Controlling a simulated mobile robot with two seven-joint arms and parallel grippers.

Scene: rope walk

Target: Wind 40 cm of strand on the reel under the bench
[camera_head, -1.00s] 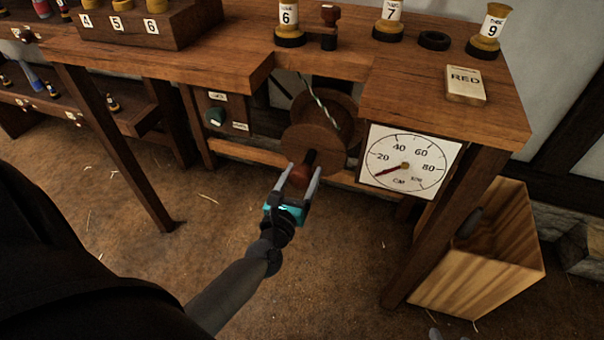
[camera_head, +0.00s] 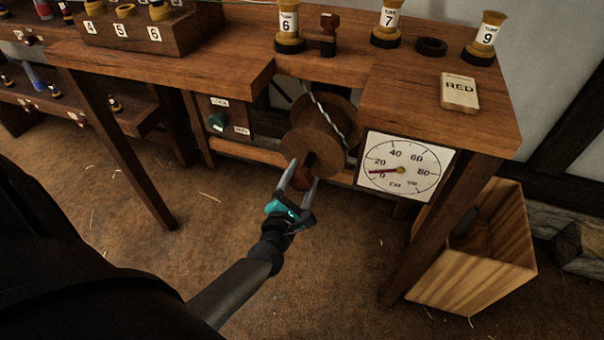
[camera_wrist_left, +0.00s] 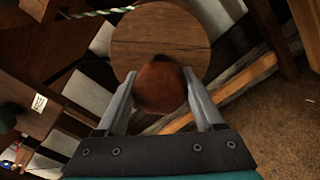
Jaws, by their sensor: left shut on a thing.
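The wooden reel (camera_head: 305,146) hangs in the gap under the bench (camera_head: 215,65); its round front disc also shows in the wrist view (camera_wrist_left: 160,35). A pale green-and-white strand (camera_head: 318,103) runs from the bench top down to the reel, and it crosses the upper left of the wrist view (camera_wrist_left: 100,13). My left gripper (camera_head: 303,177) is shut on the red-brown crank knob (camera_wrist_left: 160,88) in front of the disc. The white dial (camera_head: 415,182) right of the reel has its red needle pointing left, between 0 and 20. My right gripper is not in view.
A green knob (camera_head: 217,122) sits on a panel left of the reel. A wooden crate (camera_head: 480,265) stands on the floor at right. Bench legs flank the open floor.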

